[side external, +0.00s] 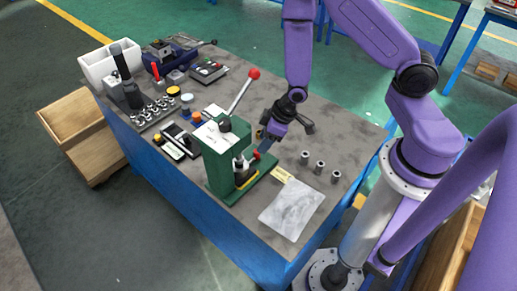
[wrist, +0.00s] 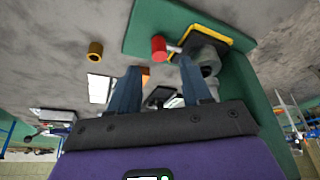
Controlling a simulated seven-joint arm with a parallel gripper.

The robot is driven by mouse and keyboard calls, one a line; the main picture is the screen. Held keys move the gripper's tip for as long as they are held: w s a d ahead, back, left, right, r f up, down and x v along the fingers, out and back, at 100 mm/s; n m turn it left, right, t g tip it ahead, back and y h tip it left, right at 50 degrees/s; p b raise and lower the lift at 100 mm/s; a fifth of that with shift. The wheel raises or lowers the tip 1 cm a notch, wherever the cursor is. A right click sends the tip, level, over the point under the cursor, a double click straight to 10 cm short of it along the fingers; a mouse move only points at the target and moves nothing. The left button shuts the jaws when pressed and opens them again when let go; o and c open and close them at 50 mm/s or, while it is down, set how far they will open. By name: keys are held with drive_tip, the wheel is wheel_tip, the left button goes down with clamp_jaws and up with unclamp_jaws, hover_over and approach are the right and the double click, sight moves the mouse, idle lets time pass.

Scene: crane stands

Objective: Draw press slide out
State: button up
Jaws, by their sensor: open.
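The green press (side external: 220,165) stands on the grey workbench, with a long lever ending in a red ball (side external: 253,73). At its foot is the slide, a dark plate with a yellow edge (side external: 247,181); it also shows at the top of the wrist view (wrist: 222,40). A small red knob (side external: 257,155) on a short rod sticks out from the slide area; in the wrist view the knob (wrist: 158,48) appears just beyond and between my fingertips. My gripper (side external: 268,138) is open and empty, close above the knob. Whether a finger touches it I cannot tell.
Several small metal cylinders (side external: 320,167) stand right of the press. A clear bag (side external: 291,208) lies at the front edge. A tool rack (side external: 155,112), a white bin (side external: 108,66) and a blue vise (side external: 170,58) fill the left side.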

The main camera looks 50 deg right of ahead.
sight(245, 164)
drive_tip(key=shift+x, duration=2.65)
clamp_jaws()
